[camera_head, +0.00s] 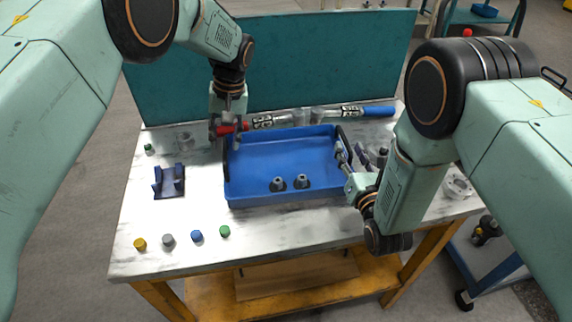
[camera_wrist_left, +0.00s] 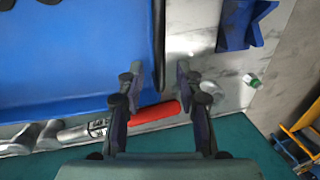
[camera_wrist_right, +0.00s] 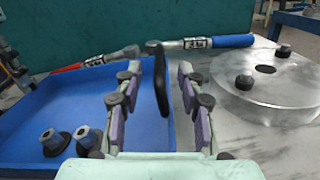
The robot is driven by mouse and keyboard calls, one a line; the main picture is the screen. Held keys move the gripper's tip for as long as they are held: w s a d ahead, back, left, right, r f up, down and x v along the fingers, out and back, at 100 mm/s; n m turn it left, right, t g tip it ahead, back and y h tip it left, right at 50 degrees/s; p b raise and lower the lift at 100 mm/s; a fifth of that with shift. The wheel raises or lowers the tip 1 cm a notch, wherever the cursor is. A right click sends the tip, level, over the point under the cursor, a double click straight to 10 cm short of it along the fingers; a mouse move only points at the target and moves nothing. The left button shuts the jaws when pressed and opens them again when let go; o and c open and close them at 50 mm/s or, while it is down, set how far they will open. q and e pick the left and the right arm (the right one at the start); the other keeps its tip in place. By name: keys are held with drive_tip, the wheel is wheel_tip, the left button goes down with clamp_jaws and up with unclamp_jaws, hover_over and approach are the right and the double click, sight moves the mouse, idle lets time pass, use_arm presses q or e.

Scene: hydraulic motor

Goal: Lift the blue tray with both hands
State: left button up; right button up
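The blue tray (camera_head: 285,155) sits on the table and has a dark handle along each short side. My left gripper (camera_head: 230,140) is at the tray's left side, towards the back. In the left wrist view its fingers (camera_wrist_left: 159,72) are apart, with the tray's dark handle (camera_wrist_left: 158,35) seen between them. My right gripper (camera_head: 345,158) is at the tray's right side. In the right wrist view its fingers (camera_wrist_right: 160,72) are apart on either side of the other dark handle (camera_wrist_right: 161,85). Neither gripper visibly closes on a handle.
Two grey fittings (camera_head: 302,181) stand in the tray. A red-handled tool (camera_head: 262,123) and a blue-handled tool (camera_head: 375,111) lie behind it. A dark blue holder (camera_head: 169,182) is to the left. Several coloured caps (camera_head: 197,236) line the front. A round metal part (camera_wrist_right: 270,85) lies right of the tray.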

use_arm(q)
drive_tip(key=shift+a+f, duration=0.2)
drive_tip(key=shift+f, duration=0.45)
use_arm(e)
drive_tip(key=shift+w+a, duration=0.2)
drive_tip(key=shift+w, duration=0.45)
use_arm(q)
drive_tip(key=shift+f, duration=0.2)
use_arm(e)
drive_tip(key=shift+w, duration=0.25)
use_arm(q)
drive_tip(key=shift+r, duration=0.1)
drive_tip(key=c, duration=0.3)
use_arm(e)
drive_tip(key=shift+s, duration=0.15)
drive_tip(key=shift+c, duration=1.3)
use_arm(q)
drive_tip(key=c, duration=0.4)
use_arm(e)
drive_tip(key=c, duration=0.5)
use_arm(q)
clamp_jaws()
use_arm(e)
clamp_jaws()
